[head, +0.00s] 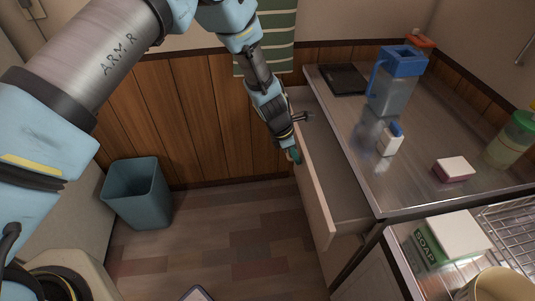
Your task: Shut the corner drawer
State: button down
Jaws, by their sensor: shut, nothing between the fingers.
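The corner drawer (312,187) stands pulled out to the left from under the metal counter. Its pale front panel faces left, and its inside shows as a bare strip. My gripper (294,154) is shut and empty, at the outer side of the drawer front near its far half. I cannot tell whether the fingertips touch the panel. A dark handle-like piece (305,117) shows beside the gripper, partly hidden by it.
The metal counter (400,190) holds a blue-lidded pitcher (394,90), a small white bottle (390,142), a pink-and-white block (453,169) and a black tray (342,79). A soap box (445,240) stands nearer. A blue bin (137,194) is on the floor at left. Floor before the drawer is clear.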

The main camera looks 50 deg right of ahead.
jog(key=s+d, duration=0.2)
jog(key=d, duration=0.1)
jog(key=s+d, duration=0.2)
jog(key=d, duration=0.1)
jog(key=s+d, duration=0.2)
jog(key=s, duration=0.1)
jog(key=shift+d, duration=0.4)
jog(key=shift+s+d, duration=0.4)
